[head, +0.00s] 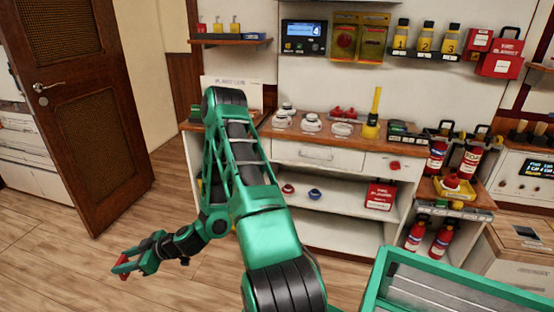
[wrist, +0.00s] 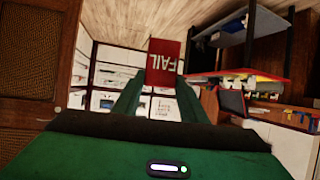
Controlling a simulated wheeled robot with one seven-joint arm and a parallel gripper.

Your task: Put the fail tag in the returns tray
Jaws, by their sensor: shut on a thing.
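The red fail tag (wrist: 164,62), with white "FAIL" lettering shown upside down, stands between the fingertips of my gripper (wrist: 157,84) in the wrist view. My gripper is shut on it. In the head view my gripper (head: 126,265) is out at the lower left above the wood floor, with the small red tag (head: 121,272) at its tip. It is well away from the bench. I cannot make out which thing is the returns tray; no readable label marks it.
A wooden bench (head: 340,151) with white-topped items stands in the middle. A yellow tray (head: 442,190) with a red thing sits at the right, near red extinguishers (head: 436,160). A brown door (head: 82,110) stands at the left. Open floor (head: 60,262) lies around my gripper.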

